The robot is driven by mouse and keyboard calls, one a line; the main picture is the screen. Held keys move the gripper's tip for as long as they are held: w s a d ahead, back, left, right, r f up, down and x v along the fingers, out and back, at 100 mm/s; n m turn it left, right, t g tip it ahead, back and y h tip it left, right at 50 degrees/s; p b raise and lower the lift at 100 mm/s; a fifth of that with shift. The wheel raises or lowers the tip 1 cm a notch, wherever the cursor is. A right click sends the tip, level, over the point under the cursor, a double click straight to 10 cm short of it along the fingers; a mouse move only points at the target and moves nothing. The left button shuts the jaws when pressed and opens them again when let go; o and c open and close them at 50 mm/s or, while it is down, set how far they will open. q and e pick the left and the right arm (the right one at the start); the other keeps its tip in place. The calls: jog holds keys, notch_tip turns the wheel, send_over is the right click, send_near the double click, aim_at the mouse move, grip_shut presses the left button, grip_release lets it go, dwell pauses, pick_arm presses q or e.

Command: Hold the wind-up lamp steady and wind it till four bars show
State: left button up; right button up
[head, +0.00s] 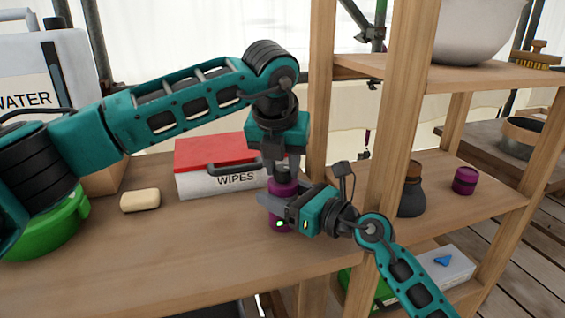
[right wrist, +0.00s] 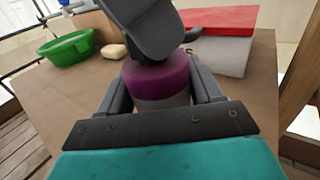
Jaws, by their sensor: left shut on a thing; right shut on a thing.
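The wind-up lamp (head: 283,188) stands upright on the wooden shelf board, a short purple cylinder. In the right wrist view its purple top (right wrist: 158,82) sits above a grey band. My right gripper (head: 276,207) is shut around the lamp's body from the side, its fingers (right wrist: 155,98) on either side. My left gripper (head: 288,170) reaches down from above and is shut on the lamp's top; in the right wrist view it covers part of that top. Small yellow-green marks show low by the lamp, but I cannot read any charge bars.
A white wipes box (head: 215,183) with a red lid stands just behind left. A soap bar (head: 140,200) and green basin (head: 45,235) are further left. A wooden post (head: 400,120) rises close to the right. The front board is clear.

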pick_arm(q)
jog(key=shift+m, duration=0.3)
jog(key=m+h, duration=0.1)
jog(key=m, duration=0.1)
jog(key=m+h, duration=0.1)
jog(key=m, duration=0.1)
jog(key=shift+w+a+m+g, duration=0.1)
jog(key=shift+a+m+g, duration=0.05)
jog(key=shift+m+g, duration=0.2)
jog(key=m+g, duration=0.1)
jog(key=m, duration=0.1)
jog(key=m+h, duration=0.1)
jog(key=m, duration=0.2)
jog(key=shift+w+m+g, duration=0.1)
jog(key=shift+m+g, duration=0.15)
jog(key=shift+g, duration=0.1)
jog(key=m+g, duration=0.1)
jog(key=m, duration=0.1)
jog(key=m+g, duration=0.1)
jog(key=m, duration=0.2)
jog(key=shift+w+h, duration=0.15)
jog(key=shift+h, duration=0.15)
jog(key=m+g, duration=0.1)
jog(key=m, duration=0.2)
jog(key=m+g, duration=0.1)
jog(key=m, duration=0.1)
jog(key=shift+w+m+y, duration=0.15)
jog(key=shift+m+y, duration=0.25)
jog(key=shift+m, duration=0.3)
jog(key=shift+a, duration=0.1)
